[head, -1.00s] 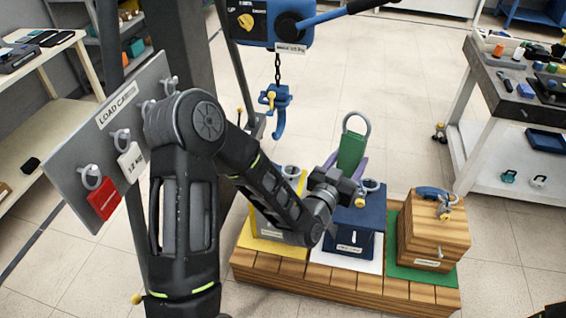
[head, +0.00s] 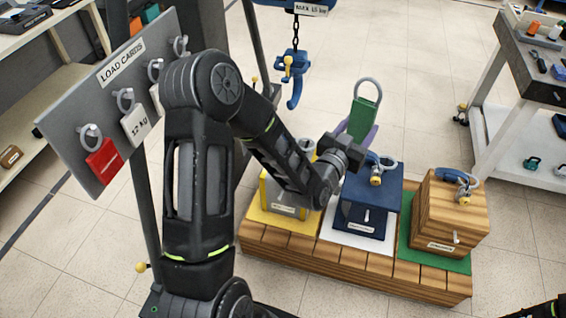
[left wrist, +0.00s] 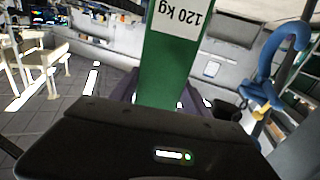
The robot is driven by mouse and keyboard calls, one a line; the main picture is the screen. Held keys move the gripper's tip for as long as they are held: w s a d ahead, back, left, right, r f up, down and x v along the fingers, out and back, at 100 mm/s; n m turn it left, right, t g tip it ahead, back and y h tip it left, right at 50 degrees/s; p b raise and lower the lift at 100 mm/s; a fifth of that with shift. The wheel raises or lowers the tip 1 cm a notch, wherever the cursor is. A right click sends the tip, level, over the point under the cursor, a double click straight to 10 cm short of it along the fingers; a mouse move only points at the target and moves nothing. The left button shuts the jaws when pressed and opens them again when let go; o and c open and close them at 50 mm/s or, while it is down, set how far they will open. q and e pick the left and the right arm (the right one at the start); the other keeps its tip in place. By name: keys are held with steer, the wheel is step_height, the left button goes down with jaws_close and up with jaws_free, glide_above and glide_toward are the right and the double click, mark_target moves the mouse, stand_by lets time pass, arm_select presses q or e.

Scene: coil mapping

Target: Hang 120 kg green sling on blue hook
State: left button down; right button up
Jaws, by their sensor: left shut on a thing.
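The green sling (head: 363,118) is a flat green strip with a grey ring on top. It stands upright in my left gripper (head: 362,136), whose purple fingers are shut on its lower part, above the blue box. In the left wrist view the sling (left wrist: 168,62) shows a white label reading 120 kg, upside down. The blue hook (head: 295,92) hangs empty from a chain, left of the sling and apart from it. The hook (left wrist: 268,62) is at the upper right of the left wrist view. My right gripper is not in view.
A wooden platform (head: 340,268) carries a yellow box (head: 285,205), a blue box (head: 372,205) and a wooden box (head: 445,215), each with a shackle on top. A load card board (head: 90,110) stands at left. A trolley (head: 510,150) is at right.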

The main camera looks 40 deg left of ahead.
arm_select(q)
steer(key=s+a+f+n+y+b, duration=0.1)
steer(key=a+f+n+y+b, duration=0.1)
steer(key=a+f+b, duration=0.9)
steer(key=s+a+f+n+g+y+b, duration=0.1)
steer(key=a+f+n+y+b, duration=0.1)
steer(key=a+f+b, duration=0.9)
steer(key=f+y+b, duration=0.1)
steer(key=b, duration=0.4)
steer(key=shift+s+a+n, duration=0.2)
steer(key=shift+s+n, duration=0.05)
steer(key=shift+n, duration=0.05)
steer(key=shift+w, duration=0.15)
steer(key=p+x, duration=0.1)
steer(key=x, duration=0.5)
steer(key=shift+w+a, duration=0.15)
steer(key=shift+w, duration=0.25)
